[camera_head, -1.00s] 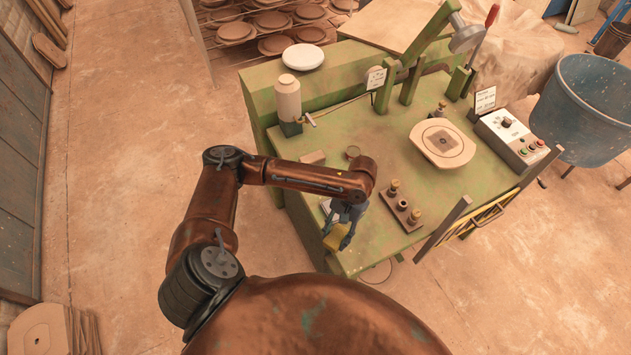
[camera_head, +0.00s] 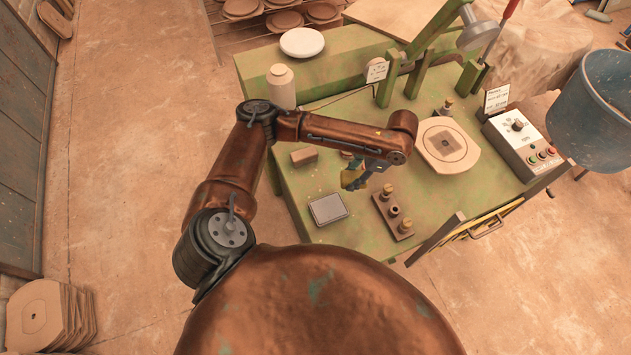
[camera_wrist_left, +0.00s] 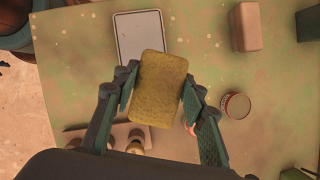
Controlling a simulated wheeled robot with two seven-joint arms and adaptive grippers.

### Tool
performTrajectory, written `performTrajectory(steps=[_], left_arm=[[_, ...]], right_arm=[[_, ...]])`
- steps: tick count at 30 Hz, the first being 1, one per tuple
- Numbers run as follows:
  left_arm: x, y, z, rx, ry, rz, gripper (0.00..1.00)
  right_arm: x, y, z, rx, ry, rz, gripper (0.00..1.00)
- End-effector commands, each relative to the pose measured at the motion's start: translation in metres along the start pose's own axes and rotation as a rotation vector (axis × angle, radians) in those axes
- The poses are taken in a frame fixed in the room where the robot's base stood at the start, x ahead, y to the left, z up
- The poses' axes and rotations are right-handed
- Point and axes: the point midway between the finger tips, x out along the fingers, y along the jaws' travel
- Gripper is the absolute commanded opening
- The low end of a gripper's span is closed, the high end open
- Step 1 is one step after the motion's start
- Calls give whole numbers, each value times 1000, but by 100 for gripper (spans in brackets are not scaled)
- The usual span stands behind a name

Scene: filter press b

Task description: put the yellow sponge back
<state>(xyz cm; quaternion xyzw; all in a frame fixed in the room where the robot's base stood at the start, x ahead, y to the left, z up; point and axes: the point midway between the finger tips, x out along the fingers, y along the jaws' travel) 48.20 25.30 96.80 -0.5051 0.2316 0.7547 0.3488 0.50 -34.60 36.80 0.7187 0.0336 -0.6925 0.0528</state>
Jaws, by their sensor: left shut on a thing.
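The yellow sponge (camera_head: 352,179) is held in my left gripper (camera_head: 364,174) above the green table (camera_head: 318,275). The left wrist view shows the sponge (camera_wrist_left: 158,88) between the two fingers of the left gripper (camera_wrist_left: 157,100), with a finger against each long side. A grey rectangular tray (camera_head: 328,209) with a pale rim lies flat and empty on the table. It also shows just beyond the sponge in the wrist view (camera_wrist_left: 139,36). My right gripper does not show.
A wooden block with several knobbed pegs (camera_head: 404,232) lies near the front edge. A brown block (camera_head: 304,156) and a white bottle (camera_head: 281,86) are farther back. A round plate (camera_head: 444,146) and a control box (camera_head: 522,146) are at right.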

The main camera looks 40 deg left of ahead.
Motion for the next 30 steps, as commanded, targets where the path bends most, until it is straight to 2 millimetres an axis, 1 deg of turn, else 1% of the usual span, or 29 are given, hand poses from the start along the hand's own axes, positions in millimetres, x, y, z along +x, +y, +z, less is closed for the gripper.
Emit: performTrajectory(steps=[2, 6, 8, 11, 12, 15, 18, 24, 26, 30], left_arm=[[8, -7, 9, 8, -7, -2, 20], [32, -23, 30, 5, -9, -1, 20], [42, -30, 38, 4, -8, -1, 20], [59, -41, 53, 4, -7, -1, 20], [66, -46, 59, 3, -8, -1, 20], [88, -52, 63, 7, -7, 0, 20], [103, -58, 66, 6, -5, -1, 20], [115, -62, 68, 9, -4, -1, 20], [119, -63, 69, 9, -4, -1, 20], [138, -70, 75, 5, -6, -1, 20]], right_arm=[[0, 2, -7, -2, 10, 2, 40], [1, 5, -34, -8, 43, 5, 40], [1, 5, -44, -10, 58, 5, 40], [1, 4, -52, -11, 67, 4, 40], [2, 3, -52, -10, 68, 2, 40], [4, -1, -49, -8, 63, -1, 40], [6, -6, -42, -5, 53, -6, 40], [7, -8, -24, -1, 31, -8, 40], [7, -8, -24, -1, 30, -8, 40], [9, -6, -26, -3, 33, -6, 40]])
